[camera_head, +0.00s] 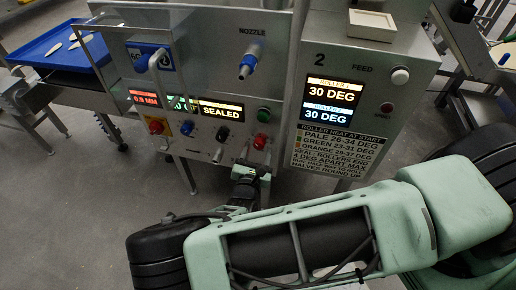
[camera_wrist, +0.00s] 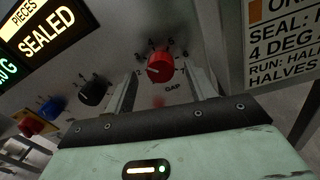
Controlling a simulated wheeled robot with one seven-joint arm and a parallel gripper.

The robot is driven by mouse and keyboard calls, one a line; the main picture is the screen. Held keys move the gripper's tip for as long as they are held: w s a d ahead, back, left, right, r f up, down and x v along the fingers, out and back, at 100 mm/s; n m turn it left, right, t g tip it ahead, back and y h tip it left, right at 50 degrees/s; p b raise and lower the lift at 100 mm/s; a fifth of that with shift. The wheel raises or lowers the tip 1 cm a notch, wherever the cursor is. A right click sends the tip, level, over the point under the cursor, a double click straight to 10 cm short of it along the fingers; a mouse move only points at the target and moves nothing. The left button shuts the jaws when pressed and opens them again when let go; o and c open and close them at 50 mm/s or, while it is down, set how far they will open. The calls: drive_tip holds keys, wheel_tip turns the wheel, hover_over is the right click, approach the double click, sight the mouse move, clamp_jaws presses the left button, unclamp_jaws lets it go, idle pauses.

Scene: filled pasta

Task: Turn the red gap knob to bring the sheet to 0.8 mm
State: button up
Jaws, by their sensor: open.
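In the head view the red knob (camera_head: 260,142) is at the lower right of the panel. My gripper (camera_wrist: 164,82) is open, its two fingers on either side of the knob; clear space shows beside the knob, and I cannot tell whether the tips reach past it. In the head view my gripper (camera_head: 252,170) is just below the knob. A small red display (camera_head: 145,98) seems to read 0.9 MM.
Black (camera_wrist: 92,92) and blue (camera_wrist: 52,108) knobs sit left of the gap knob, with a red button (camera_wrist: 30,127) beyond. A green button (camera_head: 263,115) is just above. A label board (camera_head: 330,148) stands right. A blue tray (camera_head: 62,42) is far left.

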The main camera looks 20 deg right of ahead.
drive_tip(key=shift+x, duration=0.8)
drive_tip(key=c, duration=1)
drive_tip(key=shift+o, duration=0.2)
drive_tip(key=n+p, duration=0.1)
drive_tip(key=n, duration=0.3)
drive_tip(key=shift+n, duration=0.3)
drive_tip(key=shift+a+n+p, duration=0.1)
drive_tip(key=shift+n+p, duration=0.25)
drive_tip(key=shift+n, duration=1.65)
